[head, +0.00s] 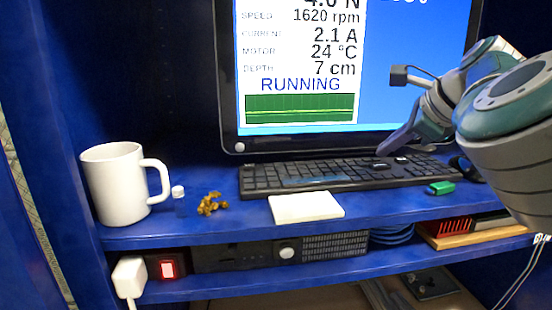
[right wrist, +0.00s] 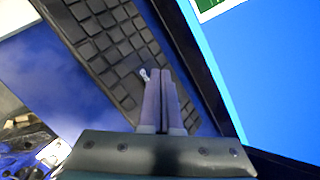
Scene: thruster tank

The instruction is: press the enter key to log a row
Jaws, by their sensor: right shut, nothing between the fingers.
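A black keyboard (head: 310,177) lies on the blue shelf in front of the monitor. My right gripper (head: 383,150) is shut and empty, its fingertips pointing down at the right part of the keyboard. In the right wrist view the keyboard (right wrist: 100,40) runs diagonally, and the closed fingers (right wrist: 160,78) are over or on its keys near the edge facing the monitor. I cannot tell whether the tips touch a key, or which key is under them. The monitor (head: 300,140) shows readings and the word RUNNING. My left gripper is not in view.
A white mug (head: 115,185), a small vial (head: 179,200), a brown clump (head: 212,204) and a white pad (head: 306,207) stand along the shelf's front. A lower shelf holds a black box (head: 235,257) and a red switch (head: 168,268).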

